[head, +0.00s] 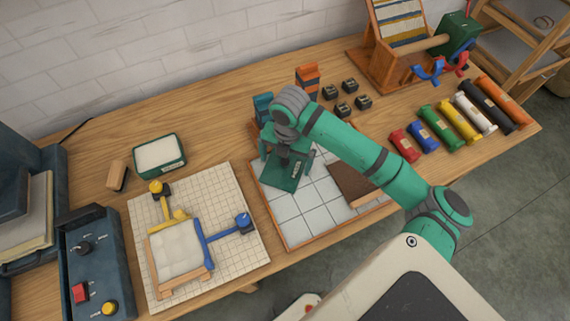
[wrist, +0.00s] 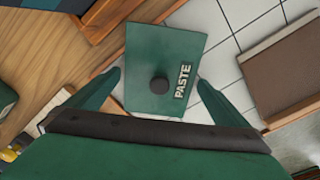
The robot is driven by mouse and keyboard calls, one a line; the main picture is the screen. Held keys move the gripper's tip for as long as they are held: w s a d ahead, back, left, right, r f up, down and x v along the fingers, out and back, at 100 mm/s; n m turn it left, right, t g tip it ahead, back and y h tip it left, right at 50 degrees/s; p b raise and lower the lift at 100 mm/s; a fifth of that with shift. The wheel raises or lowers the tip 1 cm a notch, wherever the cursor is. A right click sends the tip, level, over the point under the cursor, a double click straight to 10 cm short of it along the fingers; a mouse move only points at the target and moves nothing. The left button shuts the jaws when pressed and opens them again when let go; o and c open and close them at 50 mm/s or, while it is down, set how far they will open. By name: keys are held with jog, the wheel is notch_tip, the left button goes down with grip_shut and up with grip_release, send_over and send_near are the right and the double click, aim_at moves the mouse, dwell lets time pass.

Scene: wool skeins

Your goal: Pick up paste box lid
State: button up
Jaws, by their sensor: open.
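The paste box lid (wrist: 160,50) is a flat dark green plate with a dark round knob (wrist: 159,85) and a "PASTE" label. It lies over the white tiled tray in the wrist view, and shows beneath my gripper in the head view (head: 285,180). My gripper (wrist: 158,82) is open, with one green finger on each side of the lid's near part. The knob lies between the fingers. I cannot tell whether the fingers touch the lid. In the head view my arm partly hides the lid. The open green box with white contents (head: 159,155) stands to the left.
The wood-edged tiled tray (head: 292,240) holds a brown block (head: 350,183). Left of it are a gridded board (head: 140,215) with yellow and blue clamps and a control box (head: 90,250). Small dark blocks (head: 343,109) and coloured rolls (head: 448,127) lie right.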

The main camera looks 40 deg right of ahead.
jog(key=shift+f, duration=0.1)
jog(key=shift+c, duration=0.3)
jog(key=c, duration=0.8)
